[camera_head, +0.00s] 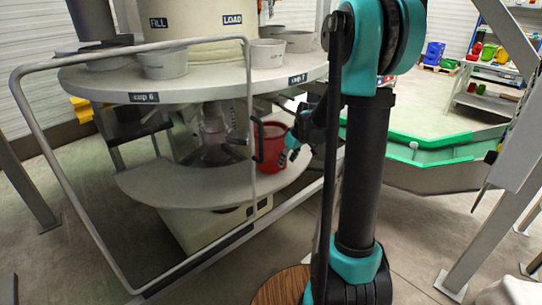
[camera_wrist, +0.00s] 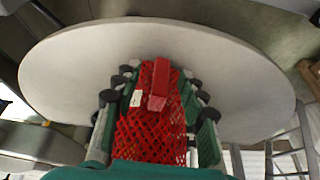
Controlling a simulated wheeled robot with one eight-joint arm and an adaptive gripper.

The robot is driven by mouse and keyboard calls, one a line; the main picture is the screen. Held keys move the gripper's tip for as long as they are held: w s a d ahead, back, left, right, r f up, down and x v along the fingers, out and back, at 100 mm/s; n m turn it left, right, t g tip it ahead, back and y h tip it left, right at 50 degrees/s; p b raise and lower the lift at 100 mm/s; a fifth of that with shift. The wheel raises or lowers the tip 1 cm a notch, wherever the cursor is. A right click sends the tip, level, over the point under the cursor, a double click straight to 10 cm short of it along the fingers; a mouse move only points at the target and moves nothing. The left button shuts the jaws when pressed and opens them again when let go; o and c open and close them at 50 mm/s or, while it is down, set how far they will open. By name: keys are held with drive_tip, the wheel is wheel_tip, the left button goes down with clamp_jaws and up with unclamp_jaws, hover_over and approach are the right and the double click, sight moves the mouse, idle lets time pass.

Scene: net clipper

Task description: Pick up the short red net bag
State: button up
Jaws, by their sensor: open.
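The red net bag (camera_wrist: 150,132) fills the lower middle of the wrist view, with open mesh, a solid red strip at its top and a small white tag on its left. In the head view my gripper (camera_head: 290,138) is at the bag's right side, partly hidden by my arm. Whether the fingers touch the bag is unclear.
The upper round table (camera_head: 205,83) carries several grey cups (camera_head: 163,64) above the bag. The pale lower shelf (camera_head: 180,186) lies beneath it. A grey tubular frame (camera_head: 62,180) stands in front on the left. A green-edged table (camera_head: 425,163) stands to the right.

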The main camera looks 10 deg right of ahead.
drive_tip(key=shift+a+x, duration=0.2)
drive_tip(key=shift+x, duration=2.2)
drive_tip(key=shift+w+r, duration=0.1)
drive_tip(key=shift+r, duration=0.05)
clamp_jaws()
